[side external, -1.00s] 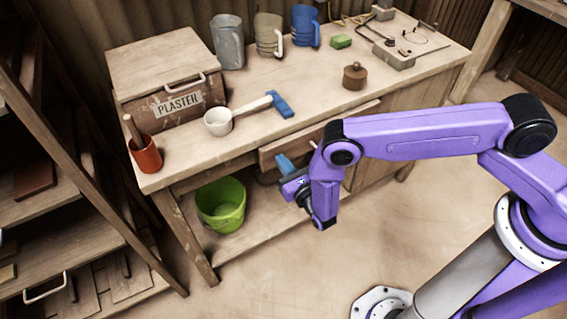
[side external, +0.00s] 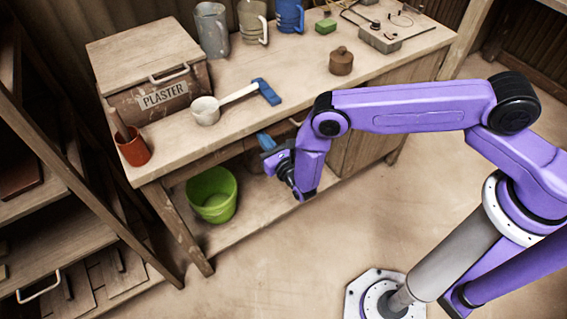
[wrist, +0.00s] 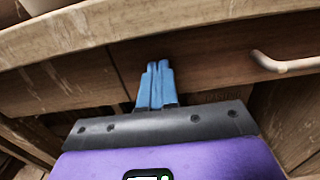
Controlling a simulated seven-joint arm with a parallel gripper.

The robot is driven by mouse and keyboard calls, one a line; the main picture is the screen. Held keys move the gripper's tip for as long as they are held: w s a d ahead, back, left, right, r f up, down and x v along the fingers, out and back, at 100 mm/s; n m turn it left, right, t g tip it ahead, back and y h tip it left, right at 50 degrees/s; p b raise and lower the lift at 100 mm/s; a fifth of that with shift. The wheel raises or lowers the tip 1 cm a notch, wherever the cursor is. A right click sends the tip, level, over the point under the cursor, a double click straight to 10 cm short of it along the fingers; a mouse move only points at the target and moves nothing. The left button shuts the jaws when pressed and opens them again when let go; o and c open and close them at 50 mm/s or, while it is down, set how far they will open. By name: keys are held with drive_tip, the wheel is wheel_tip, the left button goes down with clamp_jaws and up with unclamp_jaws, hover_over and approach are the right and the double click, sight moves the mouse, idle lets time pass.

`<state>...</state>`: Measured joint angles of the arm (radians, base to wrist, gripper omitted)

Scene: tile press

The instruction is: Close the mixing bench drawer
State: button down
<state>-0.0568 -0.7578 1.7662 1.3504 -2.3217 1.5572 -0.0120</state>
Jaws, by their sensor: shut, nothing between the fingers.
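The mixing bench (side external: 295,75) stands along the back wall, with its drawer under the top's front edge. In the wrist view the drawer front (wrist: 215,62) looks about flush with the wooden panel to its left, with a thin seam between them. Its pale handle (wrist: 285,64) is at the right. My gripper (wrist: 158,66) has its blue fingers together and empty, pointing at the drawer front left of the handle. They are at or very near the wood; contact is not clear. In the side view my gripper (side external: 265,140) is below the top's edge, and my arm hides much of the drawer.
A green bucket (side external: 212,195) sits on the lower shelf. The floor in front is clear.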

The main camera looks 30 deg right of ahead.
drive_tip(key=s, duration=1.4)
drive_tip(key=s+d+r+m+g+h, duration=0.1)
drive_tip(key=d+r+m+g+h, duration=0.45)
drive_tip(key=r, duration=0.45)
drive_tip(key=s+d+r+m+g+h, duration=0.1)
drive_tip(key=d+r+m+g+h, duration=0.2)
drive_tip(key=d+r+m+h, duration=0.45)
drive_tip(key=s+d+r+m+g+y, duration=0.2)
drive_tip(key=s+r+m+g+y, duration=0.2)
drive_tip(key=s, duration=0.7)
drive_tip(key=s+d+r+m+g+y, duration=0.3)
drive_tip(key=s+r+m+g+y, duration=0.2)
drive_tip(key=s+r+y, duration=0.3)
drive_tip(key=shift+s+r+m+y, duration=0.35)
drive_tip(key=shift+s+m+y, duration=0.3)
drive_tip(key=shift+s, duration=1)
drive_tip(key=shift+d, duration=0.1)
